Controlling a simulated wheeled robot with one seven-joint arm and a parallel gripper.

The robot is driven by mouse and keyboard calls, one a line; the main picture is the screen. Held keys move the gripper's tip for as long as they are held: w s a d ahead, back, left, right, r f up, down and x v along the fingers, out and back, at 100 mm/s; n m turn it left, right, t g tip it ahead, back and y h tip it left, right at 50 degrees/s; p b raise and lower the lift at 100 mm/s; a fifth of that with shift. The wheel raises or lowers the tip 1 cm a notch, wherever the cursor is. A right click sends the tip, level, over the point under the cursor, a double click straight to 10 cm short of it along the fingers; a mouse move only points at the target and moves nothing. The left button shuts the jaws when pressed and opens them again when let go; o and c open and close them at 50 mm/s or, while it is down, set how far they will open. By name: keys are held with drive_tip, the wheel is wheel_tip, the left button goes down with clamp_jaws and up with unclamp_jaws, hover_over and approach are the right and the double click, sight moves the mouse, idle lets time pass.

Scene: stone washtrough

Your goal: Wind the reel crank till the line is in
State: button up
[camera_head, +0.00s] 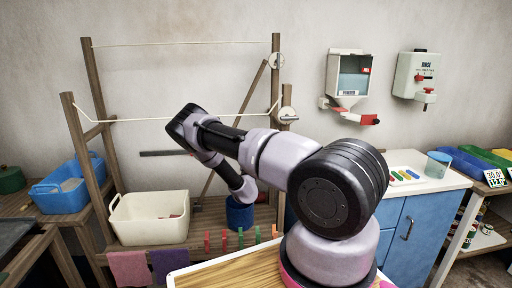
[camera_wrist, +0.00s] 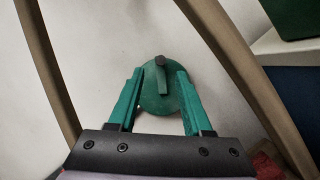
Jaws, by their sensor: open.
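In the wrist view, my gripper (camera_wrist: 160,82) is open, with its two teal fingers spread. A round green disc (camera_wrist: 150,101), which looks like the reel, lies between and beyond the fingertips. A dark crank handle (camera_wrist: 162,78) stands out from its upper middle. I cannot tell how far the fingers are from the handle; no touch shows. In the head view, a pale line (camera_head: 180,43) runs across the top of a wooden frame (camera_head: 98,85). A lower stretch of line passes behind my arm. The reel and my fingertips cannot be made out there.
A cream basin (camera_head: 150,232) stands on the frame's shelf, with a blue tub (camera_head: 66,197) to the left. Cloths (camera_head: 128,268) and several coloured pegs are in front. Wooden posts flank the disc in the wrist view. A blue cabinet (camera_head: 418,232) stands to the right.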

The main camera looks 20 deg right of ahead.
drive_tip(key=x, duration=0.7)
drive_tip(key=shift+w+d+r, duration=0.1)
drive_tip(key=shift+w, duration=0.15)
clamp_jaws()
